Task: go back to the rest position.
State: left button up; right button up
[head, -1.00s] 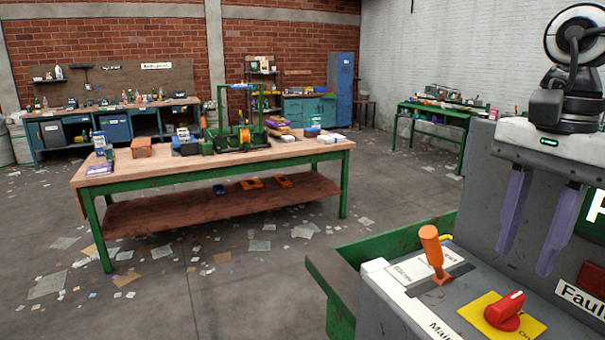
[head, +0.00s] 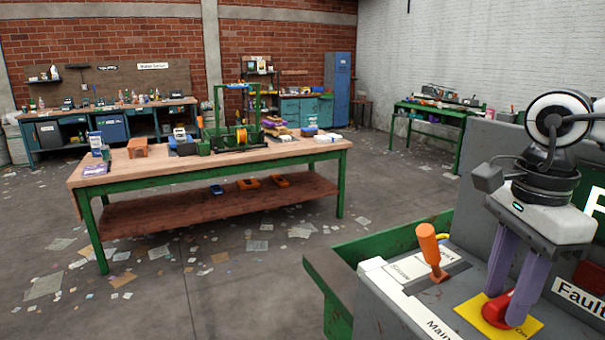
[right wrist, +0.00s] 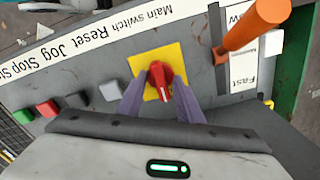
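My right gripper (head: 505,303) is over the grey control panel (head: 395,307), its two purple fingers pointing down at the red main switch knob (head: 495,311). In the right wrist view the red knob (right wrist: 160,76) sits on a yellow plate (right wrist: 172,58). The fingertips (right wrist: 161,92) are spread on either side of the knob's near end, with a gap between them. I cannot tell whether they touch the knob. In the head view the fingers hide part of the knob. My left gripper is not in view.
An orange lever (head: 431,246) stands up from the panel close to my right gripper. Grey, red and green buttons line the panel in the wrist view, such as the green one (right wrist: 23,115). A wooden workbench (head: 110,181) stands beyond open floor.

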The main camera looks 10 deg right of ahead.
jog(key=m, duration=0.3)
jog(key=shift+m, duration=0.3)
dwell(0.3)
